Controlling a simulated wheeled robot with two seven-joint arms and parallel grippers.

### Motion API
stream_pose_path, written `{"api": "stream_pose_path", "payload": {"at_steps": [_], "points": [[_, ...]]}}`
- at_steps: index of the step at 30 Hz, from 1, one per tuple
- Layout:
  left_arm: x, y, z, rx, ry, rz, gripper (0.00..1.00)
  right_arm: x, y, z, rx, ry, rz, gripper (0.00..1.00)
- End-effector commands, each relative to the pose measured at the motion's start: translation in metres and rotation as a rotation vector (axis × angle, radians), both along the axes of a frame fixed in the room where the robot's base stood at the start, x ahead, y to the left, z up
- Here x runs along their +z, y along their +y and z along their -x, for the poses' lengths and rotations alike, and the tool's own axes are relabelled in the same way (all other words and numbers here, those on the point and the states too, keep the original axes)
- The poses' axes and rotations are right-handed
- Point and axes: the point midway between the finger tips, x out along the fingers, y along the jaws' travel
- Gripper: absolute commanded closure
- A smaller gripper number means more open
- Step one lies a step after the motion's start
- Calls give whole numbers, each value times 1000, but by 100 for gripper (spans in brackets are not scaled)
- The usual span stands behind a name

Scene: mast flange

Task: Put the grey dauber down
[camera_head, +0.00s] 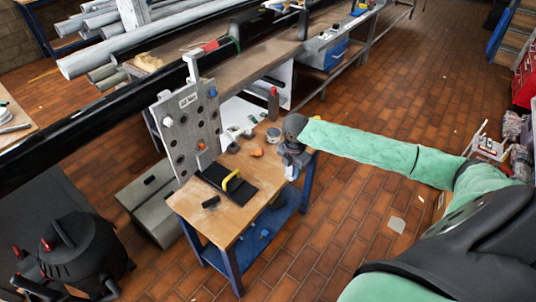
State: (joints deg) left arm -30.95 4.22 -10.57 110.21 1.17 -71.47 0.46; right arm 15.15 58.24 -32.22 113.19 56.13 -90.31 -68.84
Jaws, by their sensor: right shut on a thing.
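My right arm in its green sleeve reaches in from the right. My right gripper (292,166) points down at the right edge of the small wooden-topped table (250,209). It is shut on a small pale grey thing (291,173), which I take to be the grey dauber. The jaws hide most of it, and I cannot tell whether it touches the tabletop. My left gripper is not in view.
A grey plate with holes (190,130) stands upright at the table's left. A black mat (226,184) with a yellow-handled thing (231,180) lies in front of it. An orange lump (256,152), a red-topped bottle (273,103) and several small parts stand behind. The front tabletop is mostly clear.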

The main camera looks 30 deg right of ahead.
Motion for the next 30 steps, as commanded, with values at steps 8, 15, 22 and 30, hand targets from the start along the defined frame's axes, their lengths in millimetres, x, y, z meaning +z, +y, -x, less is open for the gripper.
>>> {"api": "stream_pose_path", "payload": {"at_steps": [8, 15, 22, 30], "points": [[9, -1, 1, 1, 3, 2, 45, 2, -13, -6, 126, -3, -1, 100], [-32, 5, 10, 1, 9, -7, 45, -18, -16, -43, 126, -3, -3, 100], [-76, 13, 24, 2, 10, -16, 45, -43, -21, -85, 127, -3, -1, 100], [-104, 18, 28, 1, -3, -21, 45, -64, -25, -115, 128, -3, 0, 100]]}}
